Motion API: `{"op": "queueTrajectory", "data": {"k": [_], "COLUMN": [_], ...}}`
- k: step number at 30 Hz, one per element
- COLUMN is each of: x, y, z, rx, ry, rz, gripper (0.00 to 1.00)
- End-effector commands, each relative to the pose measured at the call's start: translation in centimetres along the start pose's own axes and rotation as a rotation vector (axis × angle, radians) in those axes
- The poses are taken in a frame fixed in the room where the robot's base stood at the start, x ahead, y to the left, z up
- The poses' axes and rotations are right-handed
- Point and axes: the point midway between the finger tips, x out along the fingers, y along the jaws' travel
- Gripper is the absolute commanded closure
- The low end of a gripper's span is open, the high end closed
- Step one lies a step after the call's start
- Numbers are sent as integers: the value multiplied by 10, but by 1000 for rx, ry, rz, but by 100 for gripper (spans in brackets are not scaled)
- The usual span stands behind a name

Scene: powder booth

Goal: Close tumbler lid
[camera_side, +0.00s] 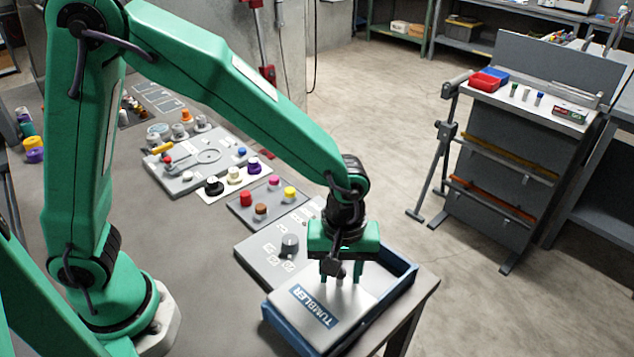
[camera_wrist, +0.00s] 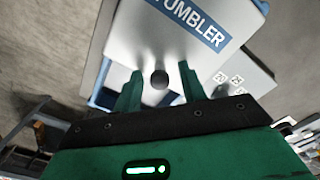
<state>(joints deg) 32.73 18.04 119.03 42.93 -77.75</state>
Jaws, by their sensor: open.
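The tumbler lid (camera_side: 352,300) is a flat grey plate with a blue TUMBLER label, lying over a blue-walled box (camera_side: 402,283) at the front corner of the table. Blue wall shows along the right and at the lower left. My gripper (camera_side: 343,280) points down over the lid. In the wrist view the lid (camera_wrist: 150,35) fills the upper middle, and a dark round knob (camera_wrist: 159,79) shows between the open fingers (camera_wrist: 157,92). The fingers look apart from the knob. I cannot tell whether the lid is fully seated.
A grey panel with a dial (camera_side: 289,245) adjoins the box. Trays with colored knobs (camera_side: 262,203) and a grey fixture plate (camera_side: 200,160) stand farther back on the table (camera_side: 205,240). The table edge is close on the right. A grey cart (camera_side: 520,150) stands apart on the floor.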

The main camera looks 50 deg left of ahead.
Motion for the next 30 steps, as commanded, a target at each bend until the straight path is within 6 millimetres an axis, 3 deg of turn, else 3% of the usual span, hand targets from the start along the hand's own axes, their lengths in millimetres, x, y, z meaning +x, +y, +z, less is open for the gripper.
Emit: {"op": "queueTrajectory", "data": {"k": [11,17,18,30], "x": [4,4,4,4], "y": [0,0,0,13], "z": [0,0,0,-12], "rx": [0,0,0,-2], "ry": [0,0,0,0], "rz": [0,0,0,1], "gripper": [59,98,100,100]}}
